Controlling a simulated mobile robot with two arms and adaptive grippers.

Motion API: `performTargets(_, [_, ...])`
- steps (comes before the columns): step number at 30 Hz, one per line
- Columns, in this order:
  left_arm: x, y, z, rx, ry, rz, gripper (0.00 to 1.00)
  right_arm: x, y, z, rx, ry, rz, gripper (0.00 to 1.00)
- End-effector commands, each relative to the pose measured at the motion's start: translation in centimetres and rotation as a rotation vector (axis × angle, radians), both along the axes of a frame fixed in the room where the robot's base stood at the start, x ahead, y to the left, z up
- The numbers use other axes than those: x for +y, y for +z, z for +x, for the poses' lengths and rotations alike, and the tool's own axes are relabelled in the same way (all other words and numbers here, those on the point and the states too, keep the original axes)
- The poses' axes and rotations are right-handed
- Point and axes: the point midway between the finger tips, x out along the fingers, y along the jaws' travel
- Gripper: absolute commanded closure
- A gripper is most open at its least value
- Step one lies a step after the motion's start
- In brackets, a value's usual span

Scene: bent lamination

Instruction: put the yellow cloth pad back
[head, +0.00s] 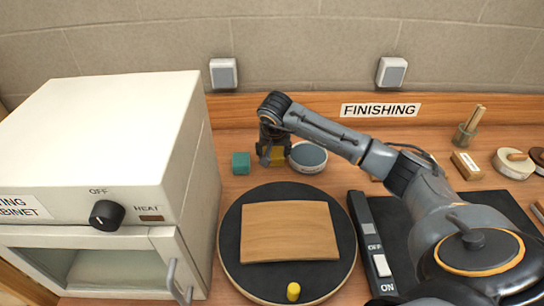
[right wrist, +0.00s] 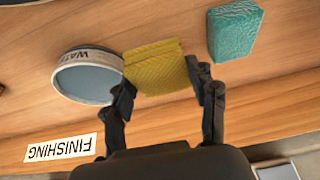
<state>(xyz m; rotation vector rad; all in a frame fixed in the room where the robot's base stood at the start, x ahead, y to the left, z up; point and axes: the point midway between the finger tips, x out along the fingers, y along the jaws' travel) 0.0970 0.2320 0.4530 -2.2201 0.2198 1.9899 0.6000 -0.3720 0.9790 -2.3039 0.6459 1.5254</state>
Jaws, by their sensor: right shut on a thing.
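The yellow cloth pad (right wrist: 157,67) is between the fingers of my right gripper (right wrist: 161,90) in the right wrist view, at the back of the bench. The gripper is shut on the pad. In the head view the pad (head: 277,155) shows only in part behind my right gripper (head: 270,158). The pad is close to the bench top; I cannot tell whether it touches it. My left gripper is not in view.
A round water dish (head: 308,157) is just right of the pad, and a green block (head: 241,163) is to its left. A white heating cabinet (head: 110,140) fills the left.

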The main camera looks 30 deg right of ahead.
Motion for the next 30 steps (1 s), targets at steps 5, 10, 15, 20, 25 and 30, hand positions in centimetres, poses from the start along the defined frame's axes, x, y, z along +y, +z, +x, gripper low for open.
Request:
performTargets(5, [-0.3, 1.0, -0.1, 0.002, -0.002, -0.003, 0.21, 0.1, -1.5, 0.6, 0.007, 0.000, 0.000, 0.68])
performTargets(10, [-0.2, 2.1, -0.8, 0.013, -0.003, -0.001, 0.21, 0.1, -3.6, 0.6, 0.003, 0.000, 0.001, 0.68])
performTargets(15, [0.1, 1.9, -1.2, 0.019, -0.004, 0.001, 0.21, 0.0, -4.0, 0.7, 0.000, 0.000, 0.000, 0.68])
performTargets(20, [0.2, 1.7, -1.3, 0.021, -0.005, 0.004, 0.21, 0.0, -4.1, 0.7, 0.001, 0.001, -0.001, 0.68])
performTargets(25, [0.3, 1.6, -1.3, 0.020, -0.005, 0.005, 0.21, 0.0, -4.2, 0.7, 0.001, 0.001, -0.001, 0.22])
performTargets(30, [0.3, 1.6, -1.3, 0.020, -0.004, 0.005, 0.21, 0.0, -4.2, 0.7, 0.000, 0.000, -0.001, 0.20])
